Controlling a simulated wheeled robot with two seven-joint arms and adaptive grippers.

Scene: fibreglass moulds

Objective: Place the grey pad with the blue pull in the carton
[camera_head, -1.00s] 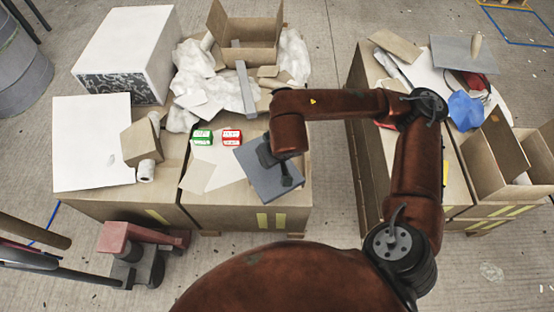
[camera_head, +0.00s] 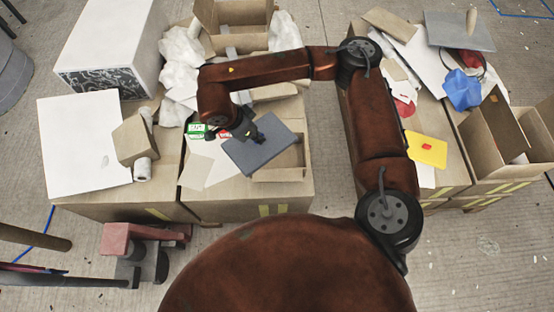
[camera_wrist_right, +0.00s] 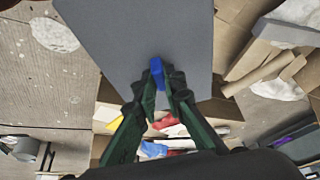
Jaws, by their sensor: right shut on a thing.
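My right gripper (camera_head: 252,134) is shut on the blue pull (camera_wrist_right: 156,72) of the grey pad (camera_head: 264,153). The pull shows between the fingertips in the right wrist view, where the pad (camera_wrist_right: 150,35) fills the upper middle; the gripper hides the pull in the head view. The pad is held over the near part of the left table, turned at an angle. It overlaps the left side of an open carton (camera_head: 300,158) and hides part of its inside. I cannot tell the height of the pad above the carton. My left gripper is not in view.
Green (camera_head: 196,131) and red boxes lie left of the pad. A second open carton (camera_head: 262,42) stands behind, among white wrapping. Another open carton (camera_head: 490,175) stands on the right table, near a yellow pad (camera_head: 428,152) with a red pull. Floor lies between the tables.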

